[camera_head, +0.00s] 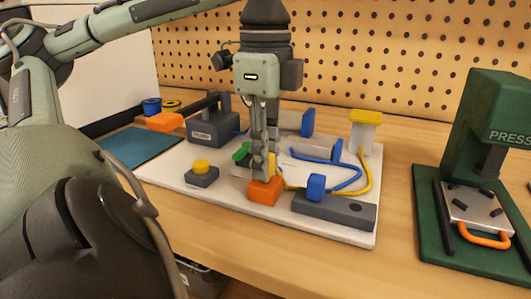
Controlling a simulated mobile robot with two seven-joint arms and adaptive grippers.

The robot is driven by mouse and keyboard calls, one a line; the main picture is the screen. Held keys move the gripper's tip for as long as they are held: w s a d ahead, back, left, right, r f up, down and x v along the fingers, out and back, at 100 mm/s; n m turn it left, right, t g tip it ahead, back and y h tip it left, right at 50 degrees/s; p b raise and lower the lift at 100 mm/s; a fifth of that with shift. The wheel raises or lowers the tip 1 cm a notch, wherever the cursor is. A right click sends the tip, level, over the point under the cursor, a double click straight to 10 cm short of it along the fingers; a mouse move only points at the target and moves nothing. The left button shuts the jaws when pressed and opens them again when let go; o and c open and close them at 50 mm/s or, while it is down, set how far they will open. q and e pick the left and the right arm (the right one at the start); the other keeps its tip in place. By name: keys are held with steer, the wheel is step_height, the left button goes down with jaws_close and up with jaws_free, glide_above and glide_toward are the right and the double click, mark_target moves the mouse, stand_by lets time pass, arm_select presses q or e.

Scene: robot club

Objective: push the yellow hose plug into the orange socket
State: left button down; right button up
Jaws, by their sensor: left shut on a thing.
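My left gripper (264,166) points straight down over the white board and is shut on the yellow hose plug (272,163). Only a sliver of the plug shows behind the fingers. The orange socket (264,191) is a small block near the board's front edge, right below the fingertips. The plug is over or at the socket's top; I cannot tell whether it is inside. A yellow hose (366,168) curves from the plug side toward a yellow-topped white post (365,130) at the right. My right gripper is not in view.
The white board (222,199) also bears a grey block with a blue knob (316,188), a yellow button box (201,174), an orange-handled clamp (213,124) and a blue hose (345,185). A green press (486,150) stands right; a pegboard (390,50) stands behind.

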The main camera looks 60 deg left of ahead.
arm_select(q)
steer(key=shift+f, duration=0.5)
stand_by(0.8)
steer(key=c, duration=1.5)
jaws_free()
steer(key=shift+c, duration=0.2)
steer(key=shift+r+p, duration=1.55)
steer(key=shift+p, duration=0.2)
steer(key=shift+r+p, duration=0.7)
steer(key=shift+r, duration=0.55)
steer(key=shift+o, duration=0.4)
steer(key=o, duration=0.5)
